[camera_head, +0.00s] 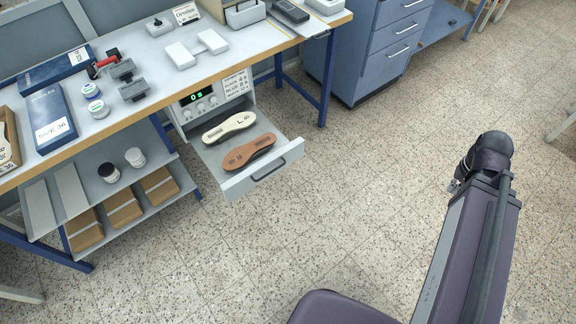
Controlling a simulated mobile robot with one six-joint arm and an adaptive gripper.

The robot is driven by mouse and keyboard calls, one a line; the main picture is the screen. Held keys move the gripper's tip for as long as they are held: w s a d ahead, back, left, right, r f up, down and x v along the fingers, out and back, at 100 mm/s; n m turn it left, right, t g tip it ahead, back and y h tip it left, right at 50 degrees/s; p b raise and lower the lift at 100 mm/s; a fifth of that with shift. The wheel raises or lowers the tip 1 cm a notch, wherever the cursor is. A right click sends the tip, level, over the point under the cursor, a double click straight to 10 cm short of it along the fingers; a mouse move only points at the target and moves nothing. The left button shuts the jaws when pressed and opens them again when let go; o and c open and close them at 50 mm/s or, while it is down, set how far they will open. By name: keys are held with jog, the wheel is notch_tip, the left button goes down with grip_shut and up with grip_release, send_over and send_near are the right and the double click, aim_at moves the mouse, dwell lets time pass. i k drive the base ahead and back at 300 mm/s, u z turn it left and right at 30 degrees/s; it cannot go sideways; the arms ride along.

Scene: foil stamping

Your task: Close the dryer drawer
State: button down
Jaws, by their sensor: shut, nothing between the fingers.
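The dryer drawer (284,170) is pulled out from the dryer (214,97) under the workbench. Its light grey front has a dark bar handle (268,172) and stands well clear of the dryer body, over the floor. Inside the drawer lie a cream insole (229,127) and a brown insole (249,152), side by side. The dryer has a lit green display and knobs above the drawer. My gripper is not in this view; only dark parts of my own body show at the right and bottom.
The workbench (147,71) carries boxes, jars and small tools. A blue bench leg (327,80) and a blue drawer cabinet (367,45) stand behind right. The floor before the drawer is clear.

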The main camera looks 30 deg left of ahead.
aim_at(268, 162)
jog(key=z, duration=0.15)
jog(key=k, duration=1.35)
jog(key=u, duration=1.45)
jog(key=i, duration=0.5)
jog(key=z, duration=0.25)
